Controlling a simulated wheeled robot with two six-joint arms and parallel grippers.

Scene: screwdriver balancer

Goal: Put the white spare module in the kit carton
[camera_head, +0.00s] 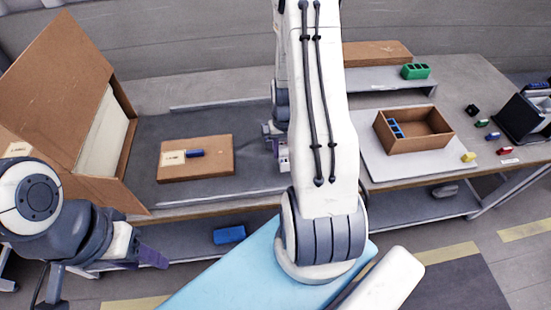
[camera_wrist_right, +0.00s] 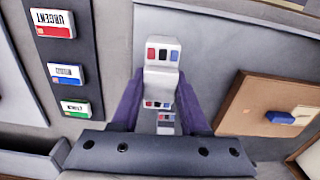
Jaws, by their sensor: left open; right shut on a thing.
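The white spare module, a pale block with red, blue and dark windows on its face, shows in the right wrist view (camera_wrist_right: 161,78) between the purple fingers of my right gripper (camera_wrist_right: 158,105), which is shut on it. In the head view my right gripper (camera_head: 277,150) is over the grey bench middle, partly hidden by my right arm. The open brown kit carton (camera_head: 430,143) stands on the right of the bench with a blue module (camera_head: 396,128) inside, apart from my right gripper. My left gripper (camera_head: 150,257) is open and empty at lower left, in front of the bench.
The carton is on a pale board (camera_head: 383,168). A green module (camera_head: 415,71) sits on a raised shelf behind it. Small coloured blocks and a dark stand (camera_head: 522,115) are at far right. A brown board (camera_head: 215,168) and a large brown panel (camera_head: 50,85) are left.

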